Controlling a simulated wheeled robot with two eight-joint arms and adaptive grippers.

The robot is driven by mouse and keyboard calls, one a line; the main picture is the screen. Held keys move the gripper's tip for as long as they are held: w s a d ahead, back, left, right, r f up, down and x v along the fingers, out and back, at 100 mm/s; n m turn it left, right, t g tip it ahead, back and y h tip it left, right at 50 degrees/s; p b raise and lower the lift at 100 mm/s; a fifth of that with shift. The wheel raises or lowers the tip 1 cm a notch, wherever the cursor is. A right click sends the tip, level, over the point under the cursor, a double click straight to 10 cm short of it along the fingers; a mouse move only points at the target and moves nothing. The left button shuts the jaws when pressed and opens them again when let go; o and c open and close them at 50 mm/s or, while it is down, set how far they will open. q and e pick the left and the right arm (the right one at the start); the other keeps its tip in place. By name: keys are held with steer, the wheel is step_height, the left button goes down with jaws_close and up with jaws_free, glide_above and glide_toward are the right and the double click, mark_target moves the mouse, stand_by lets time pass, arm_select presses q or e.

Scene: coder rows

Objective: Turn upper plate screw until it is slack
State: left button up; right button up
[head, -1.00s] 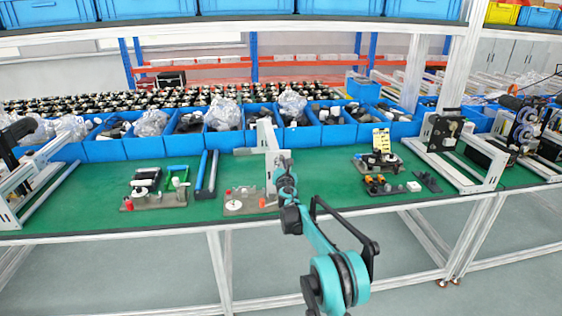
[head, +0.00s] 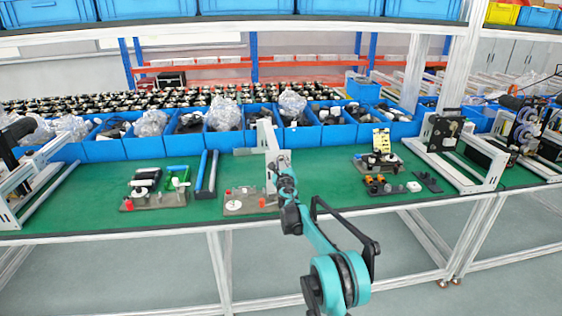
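My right arm comes in from the lower right. Its gripper (head: 280,168) is at the bench, in front of a pale upright metal frame (head: 265,135). Its fingers are small and blend with the frame, so I cannot tell whether they are open, shut or touching anything. Just left of the wrist lies a grey fixture plate (head: 238,208) with small red-topped parts and a white disc. The upper plate screw cannot be made out; it may be hidden behind the gripper or too small to see. My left gripper is not in view.
The green bench (head: 330,190) has free room right of my wrist. A fixture with a white round part (head: 146,180) is at left, beside blue and black bars (head: 207,172). Orange and black parts (head: 380,185) are at right. Blue bins (head: 140,147) line the back.

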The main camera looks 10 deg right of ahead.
stand_by(0.3)
steer(key=m, duration=0.4)
steer(key=shift+m, duration=0.4)
steer(key=m, duration=0.5)
